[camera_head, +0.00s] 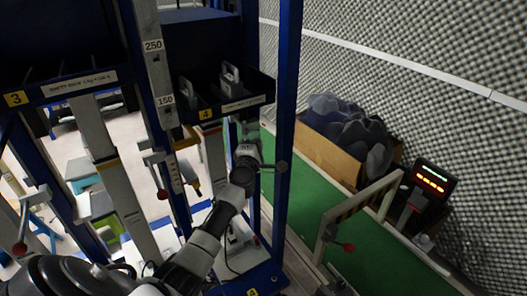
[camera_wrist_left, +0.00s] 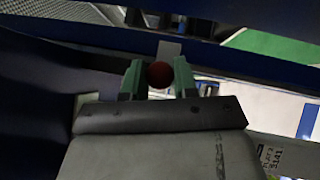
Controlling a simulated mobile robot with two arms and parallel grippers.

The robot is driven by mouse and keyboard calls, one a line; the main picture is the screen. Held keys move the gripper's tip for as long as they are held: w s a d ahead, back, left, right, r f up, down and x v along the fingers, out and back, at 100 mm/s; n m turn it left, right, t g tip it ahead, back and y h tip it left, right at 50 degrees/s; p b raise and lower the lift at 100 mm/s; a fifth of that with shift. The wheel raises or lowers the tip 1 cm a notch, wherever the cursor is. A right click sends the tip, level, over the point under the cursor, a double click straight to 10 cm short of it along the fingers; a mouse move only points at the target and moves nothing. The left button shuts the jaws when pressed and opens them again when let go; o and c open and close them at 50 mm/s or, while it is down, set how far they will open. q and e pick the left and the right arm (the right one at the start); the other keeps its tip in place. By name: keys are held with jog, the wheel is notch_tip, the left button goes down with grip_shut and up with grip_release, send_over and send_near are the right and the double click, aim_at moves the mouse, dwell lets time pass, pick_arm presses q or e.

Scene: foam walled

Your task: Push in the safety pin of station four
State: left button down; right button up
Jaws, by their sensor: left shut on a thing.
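Station four is the blue frame with the tray labelled 4 (camera_head: 238,104) and a 4 on its base. My left arm reaches up from the bottom, and my left gripper (camera_head: 268,166) is at the station's right blue post (camera_head: 287,90), below the tray. In the left wrist view a red ball knob (camera_wrist_left: 160,74), seemingly the safety pin's, sits between my green-tipped left fingers (camera_wrist_left: 159,80), which are shut on it. The knob is hidden in the head view, and how deep the pin sits cannot be told. My right gripper is not in view.
Station three, with its labelled tray (camera_head: 80,84), stands to the left. Another red-knobbed lever (camera_head: 162,194) is between the posts.

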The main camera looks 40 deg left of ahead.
pick_arm(q)
jog(key=shift+r, duration=0.1)
jog(key=c, duration=1.3)
grip_release()
jog(key=shift+a, duration=0.15)
jog(key=o, duration=0.4)
jog(key=shift+w+a, duration=0.1)
jog(key=shift+o, duration=0.2)
jog(key=shift+s+d, duration=0.2)
jog(key=shift+s, duration=0.05)
jog(key=p+v, duration=0.1)
jog(key=v, duration=0.9)
jog(key=shift+s+p, duration=0.15)
jog(key=shift+p, duration=0.15)
